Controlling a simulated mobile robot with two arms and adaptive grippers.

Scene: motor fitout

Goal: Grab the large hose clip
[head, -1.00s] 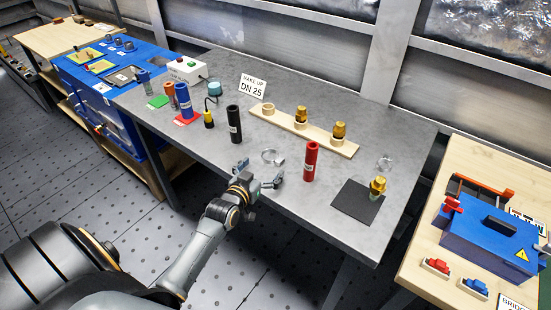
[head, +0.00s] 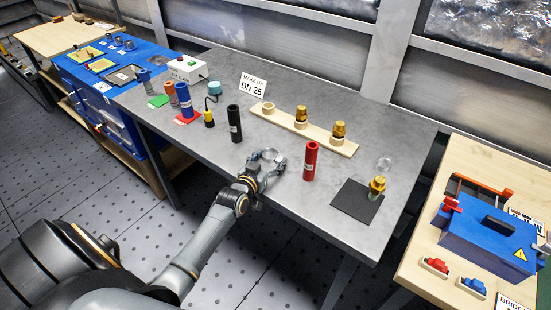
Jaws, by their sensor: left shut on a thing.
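The large hose clip (head: 269,155) is a silvery ring near the middle of the grey table, between the black hose and the red hose. My left gripper (head: 267,165) reaches in from the front edge of the table, with its fingers around the clip, and is shut on it. The fingers partly hide the clip, and I cannot tell whether it is off the table. My right gripper is not in view.
The red hose (head: 310,161) stands close to the right of my gripper, and the black hose (head: 234,123) to the left. A wooden rack (head: 318,133) with brass fittings lies behind. A dark mat (head: 351,204) with a brass fitting (head: 377,187) lies to the right.

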